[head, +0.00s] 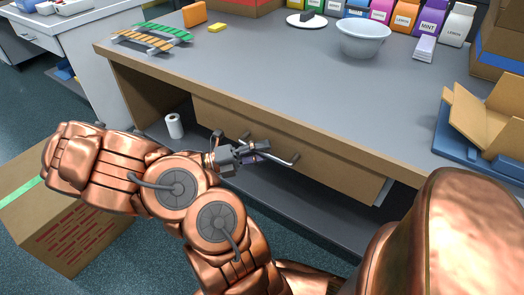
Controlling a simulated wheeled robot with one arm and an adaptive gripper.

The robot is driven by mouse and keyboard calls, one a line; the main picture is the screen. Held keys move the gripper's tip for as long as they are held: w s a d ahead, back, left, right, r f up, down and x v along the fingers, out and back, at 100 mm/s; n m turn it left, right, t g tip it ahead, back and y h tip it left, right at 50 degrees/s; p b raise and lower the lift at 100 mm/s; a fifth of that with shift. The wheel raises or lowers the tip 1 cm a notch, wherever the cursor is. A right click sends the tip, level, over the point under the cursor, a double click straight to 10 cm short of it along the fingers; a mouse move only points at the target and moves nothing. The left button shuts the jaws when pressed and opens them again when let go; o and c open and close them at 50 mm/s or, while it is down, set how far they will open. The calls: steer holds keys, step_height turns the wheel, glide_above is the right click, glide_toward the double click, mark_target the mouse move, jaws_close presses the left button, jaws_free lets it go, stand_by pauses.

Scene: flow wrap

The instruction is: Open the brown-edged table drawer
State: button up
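The brown-edged table (290,75) has a grey top, and its wide brown drawer (335,172) sits under the front edge. I cannot tell whether the drawer front is fully flush or slightly out. A grey bar handle (291,161) is on the drawer front, with its right end visible. My gripper (262,152) is at the left part of the handle, close to the drawer front. Its fingers are small and overlap the handle in this view, so I cannot tell whether they are around it, touching it or shut.
A white roll (174,126) stands on the lower shelf left of the drawer. A cardboard box (75,225) is on the floor at left. On the tabletop are a bowl (363,40), several coloured packets (405,14) and an open carton (480,118) in a blue tray (455,140).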

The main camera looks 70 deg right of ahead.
jaws_close()
stand_by(0.3)
stand_by(0.3)
